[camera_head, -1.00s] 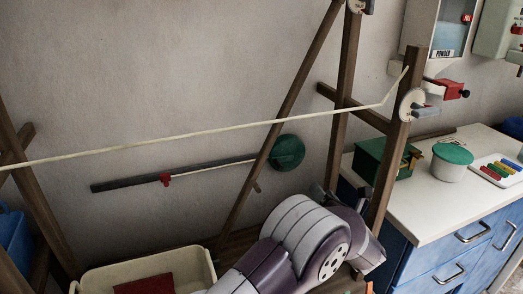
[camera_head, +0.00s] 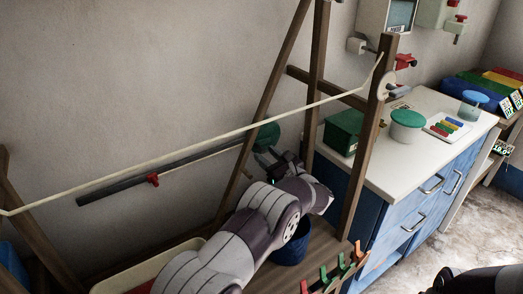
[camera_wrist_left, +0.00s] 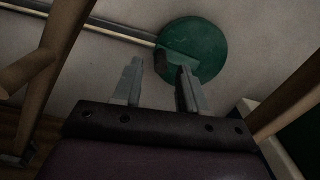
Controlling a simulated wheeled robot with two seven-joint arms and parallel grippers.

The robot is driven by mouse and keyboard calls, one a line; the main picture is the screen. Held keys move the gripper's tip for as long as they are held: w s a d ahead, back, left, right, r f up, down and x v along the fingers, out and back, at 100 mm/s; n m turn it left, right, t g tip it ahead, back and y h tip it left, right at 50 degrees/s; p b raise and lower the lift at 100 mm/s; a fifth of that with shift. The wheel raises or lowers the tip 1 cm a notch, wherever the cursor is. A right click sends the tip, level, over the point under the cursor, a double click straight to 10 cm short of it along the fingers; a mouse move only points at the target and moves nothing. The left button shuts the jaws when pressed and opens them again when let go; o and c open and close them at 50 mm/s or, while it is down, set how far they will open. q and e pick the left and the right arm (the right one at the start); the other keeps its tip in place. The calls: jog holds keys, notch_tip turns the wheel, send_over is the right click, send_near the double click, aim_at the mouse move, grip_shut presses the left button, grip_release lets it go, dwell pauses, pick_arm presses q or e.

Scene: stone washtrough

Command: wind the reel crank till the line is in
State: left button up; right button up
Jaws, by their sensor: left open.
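The pale line (camera_head: 200,150) runs from the left frame up to the right wooden post (camera_head: 368,130), near its top. The reel (camera_head: 391,80) is a pale disc on the far side of that post, mostly hidden by it. Its grey crank handle (camera_head: 401,92) shows only in part. My left gripper (camera_head: 275,160) is open and empty, below the line and left of the post, well apart from the crank. In the left wrist view its two fingers (camera_wrist_left: 160,78) stand apart, in front of a green disc (camera_wrist_left: 205,48). My right gripper does not show.
The pole with the green disc (camera_head: 265,136) is at the wall behind my left gripper. A white-topped cabinet (camera_head: 440,104) carries a green box (camera_head: 343,130) and a lidded tub (camera_head: 406,126). Wooden legs stand close around my left arm. A blue bucket (camera_head: 292,248) sits below.

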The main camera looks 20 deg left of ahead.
aim_at(263, 152)
pick_arm(q)
jog(key=x, duration=0.2)
jog(key=shift+w+a, duration=0.15)
jog(key=shift+w, duration=0.1)
jog(key=shift+w+a, duration=0.15)
jog(key=shift+a, duration=0.15)
jog(key=shift+c, duration=0.2)
grip_shut()
